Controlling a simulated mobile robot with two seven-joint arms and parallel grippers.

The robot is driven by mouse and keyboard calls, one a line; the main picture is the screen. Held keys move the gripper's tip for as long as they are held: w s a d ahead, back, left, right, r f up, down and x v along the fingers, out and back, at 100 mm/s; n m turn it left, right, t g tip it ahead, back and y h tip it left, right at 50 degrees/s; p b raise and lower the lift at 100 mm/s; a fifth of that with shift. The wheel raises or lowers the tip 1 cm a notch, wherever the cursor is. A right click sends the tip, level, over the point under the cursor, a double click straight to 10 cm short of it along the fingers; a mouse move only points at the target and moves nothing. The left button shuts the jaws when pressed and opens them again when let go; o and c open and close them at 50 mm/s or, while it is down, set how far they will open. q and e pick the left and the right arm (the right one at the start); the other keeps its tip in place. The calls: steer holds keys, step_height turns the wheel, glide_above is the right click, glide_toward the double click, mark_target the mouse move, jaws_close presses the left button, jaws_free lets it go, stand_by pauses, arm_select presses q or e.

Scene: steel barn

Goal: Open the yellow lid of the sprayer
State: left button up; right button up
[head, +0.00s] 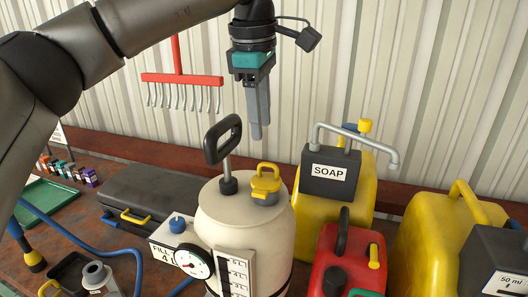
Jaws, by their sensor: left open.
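The sprayer (236,222) is a cream tank standing upright in the middle of the bench. Its yellow lid (265,180) sits on top toward the right, on a grey neck, and looks closed. A black pump handle (223,140) rises from the tank's top, left of the lid. My left gripper (260,132) points down above the lid, apart from it, with its fingers open and seen nearly edge-on. Nothing shows between the fingers. My right gripper is not in view.
A yellow SOAP can (366,186) with a grey pipe stands right of the sprayer. A red can (346,262) and another yellow can (412,236) are at the right. A dark case (150,196) lies left. A red rake head (182,78) hangs before the corrugated wall.

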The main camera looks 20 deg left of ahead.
arm_select(q)
glide_above(264, 178)
step_height(264, 178, down, 8)
steer(key=shift+r+p, duration=0.2)
steer(key=shift+p, duration=0.25)
steer(key=shift+c, duration=0.3)
jaws_close()
stand_by(0.8)
